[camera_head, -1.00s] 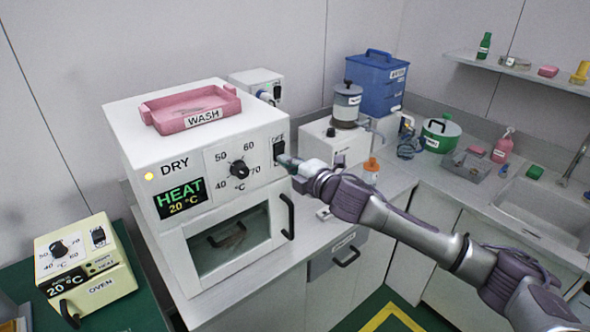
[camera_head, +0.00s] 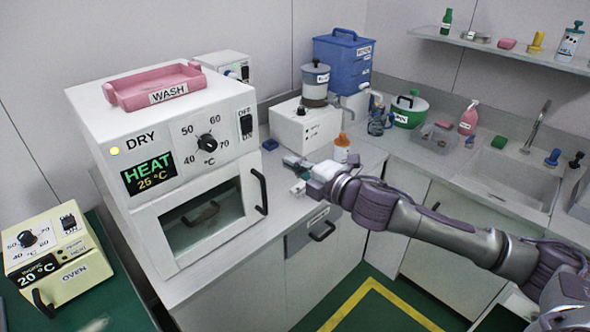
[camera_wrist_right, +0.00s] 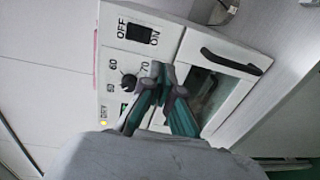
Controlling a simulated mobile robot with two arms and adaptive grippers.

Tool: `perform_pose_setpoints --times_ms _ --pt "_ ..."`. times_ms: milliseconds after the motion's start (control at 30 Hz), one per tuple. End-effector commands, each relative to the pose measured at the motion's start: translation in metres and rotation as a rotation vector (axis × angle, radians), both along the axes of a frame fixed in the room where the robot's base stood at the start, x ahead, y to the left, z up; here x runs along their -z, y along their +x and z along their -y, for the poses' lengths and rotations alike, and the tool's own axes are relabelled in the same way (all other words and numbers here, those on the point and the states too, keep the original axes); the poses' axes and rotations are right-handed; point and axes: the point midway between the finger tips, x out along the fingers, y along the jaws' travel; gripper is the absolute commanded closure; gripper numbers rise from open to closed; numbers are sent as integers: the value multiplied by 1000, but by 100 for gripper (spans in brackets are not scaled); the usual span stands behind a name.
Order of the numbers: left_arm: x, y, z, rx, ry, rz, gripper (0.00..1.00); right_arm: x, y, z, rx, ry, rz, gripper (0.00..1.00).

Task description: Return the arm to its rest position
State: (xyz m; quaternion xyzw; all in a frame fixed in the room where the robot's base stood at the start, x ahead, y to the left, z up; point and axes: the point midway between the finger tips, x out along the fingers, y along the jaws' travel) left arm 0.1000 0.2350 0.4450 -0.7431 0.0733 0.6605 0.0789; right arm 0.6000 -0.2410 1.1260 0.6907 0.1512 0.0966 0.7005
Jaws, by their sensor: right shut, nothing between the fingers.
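My right gripper (camera_head: 290,164) is shut and empty in the head view. It is in the air over the counter, to the right of the white DRY oven (camera_head: 160,150) and apart from its front. In the right wrist view its closed fingers (camera_wrist_right: 162,75) overlap the oven's front, with the power switch (camera_wrist_right: 139,34) and dial (camera_wrist_right: 128,81) beyond them. The oven's lit display (camera_head: 150,173) reads HEAT 25 °C, and an amber lamp (camera_head: 114,151) glows beside DRY. The oven door is shut. My left gripper is not in view.
A pink WASH tray (camera_head: 150,96) sits on the oven. Behind my right gripper stand an orange-capped bottle (camera_head: 341,150) and a white hotplate with a pot (camera_head: 315,85). A cream oven (camera_head: 50,262) stands lower left. A sink (camera_head: 510,180) is at right. Floor (camera_head: 350,290) is clear in front.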

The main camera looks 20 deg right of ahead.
Motion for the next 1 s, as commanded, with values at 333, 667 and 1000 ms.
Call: perform_pose_setpoints --times_ms 333,667,1000 --pt "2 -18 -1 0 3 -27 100 0 -3 1 0 -1 0 100" --pt "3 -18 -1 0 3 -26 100 16 4 7 24 30 -30 100" --pt "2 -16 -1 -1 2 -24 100 228 18 74 327 351 -385 100"
